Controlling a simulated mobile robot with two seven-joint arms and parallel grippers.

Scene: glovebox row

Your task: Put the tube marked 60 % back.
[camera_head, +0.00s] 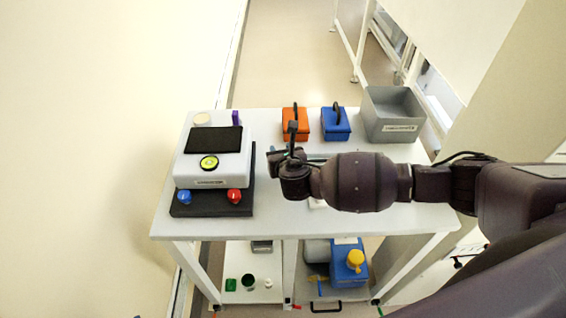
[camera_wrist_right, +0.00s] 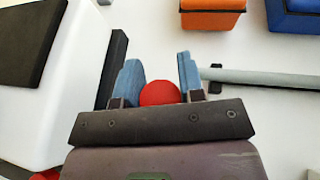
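My right gripper (camera_head: 273,155) is over the table, just right of the white device. In the right wrist view its two blue fingers (camera_wrist_right: 158,78) stand either side of a red round thing (camera_wrist_right: 159,92) and appear closed on it. It looks like a tube's cap, but the rest is hidden and no 60 % mark is readable. A grey rod (camera_wrist_right: 265,77) with a dark end lies on the table right of the fingers. My left gripper is not in view.
The white device (camera_head: 212,165) stands on a black base with blue (camera_head: 184,197) and red (camera_head: 234,196) knobs. Orange (camera_head: 295,124) and blue (camera_head: 335,124) boxes and a grey bin (camera_head: 392,115) stand along the back. The table's front strip (camera_head: 300,223) is clear.

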